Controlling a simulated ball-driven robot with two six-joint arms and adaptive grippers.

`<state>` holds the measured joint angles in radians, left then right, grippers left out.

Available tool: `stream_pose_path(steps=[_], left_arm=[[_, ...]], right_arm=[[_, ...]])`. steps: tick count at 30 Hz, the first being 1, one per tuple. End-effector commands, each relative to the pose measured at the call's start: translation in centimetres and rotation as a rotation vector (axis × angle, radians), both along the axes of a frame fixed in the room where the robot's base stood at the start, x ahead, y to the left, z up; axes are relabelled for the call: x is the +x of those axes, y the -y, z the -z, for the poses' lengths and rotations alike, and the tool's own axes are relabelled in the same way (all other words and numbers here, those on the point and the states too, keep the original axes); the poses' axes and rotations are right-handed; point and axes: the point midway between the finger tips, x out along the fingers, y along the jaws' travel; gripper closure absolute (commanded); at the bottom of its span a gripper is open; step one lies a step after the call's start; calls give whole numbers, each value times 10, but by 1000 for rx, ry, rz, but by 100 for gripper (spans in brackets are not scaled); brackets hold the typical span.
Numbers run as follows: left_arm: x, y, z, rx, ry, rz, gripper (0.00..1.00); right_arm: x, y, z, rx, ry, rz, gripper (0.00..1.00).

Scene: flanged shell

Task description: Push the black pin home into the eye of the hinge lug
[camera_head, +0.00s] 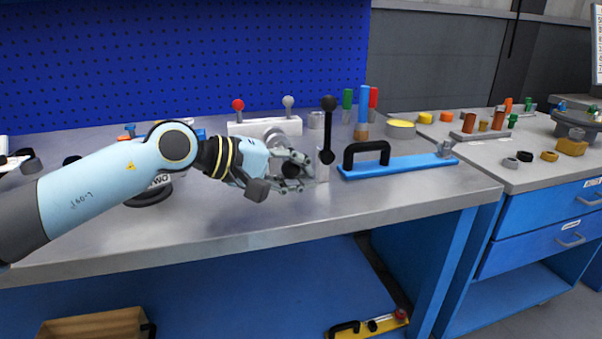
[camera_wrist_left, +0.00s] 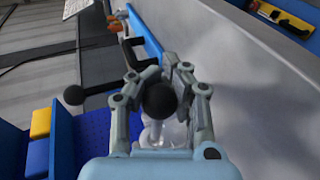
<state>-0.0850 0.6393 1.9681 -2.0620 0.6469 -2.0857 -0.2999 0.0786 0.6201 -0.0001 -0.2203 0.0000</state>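The black pin (camera_wrist_left: 160,99) shows its round black head between the fingers of my left gripper in the left wrist view. In the head view a dark part of the pin (camera_head: 290,171) shows among the fingers. My left gripper (camera_head: 304,171) appears closed around it, low over the bench, pointing right. Just past the fingertips stands a pale upright block (camera_head: 322,169), probably the hinge lug, with a black-knobbed lever (camera_head: 328,125) rising there. Its eye and the pin's far end are hidden by the fingers. My right gripper is out of view.
A blue bar (camera_head: 410,166) with a black handle (camera_head: 366,152) lies to the right on the workbench (camera_head: 230,220). Behind stands a white block (camera_head: 250,128) with red and grey knobs. Coloured upright handles (camera_head: 363,108) stand behind the lever. The front bench strip is clear.

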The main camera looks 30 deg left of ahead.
Motion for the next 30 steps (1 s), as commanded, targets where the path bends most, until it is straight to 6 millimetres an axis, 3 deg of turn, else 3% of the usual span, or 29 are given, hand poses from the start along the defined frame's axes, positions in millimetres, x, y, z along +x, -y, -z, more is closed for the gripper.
stream_pose_path(steps=[30], left_arm=[[0, 0, 1, 1, 0, 0, 100]], right_arm=[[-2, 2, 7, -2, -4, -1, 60]])
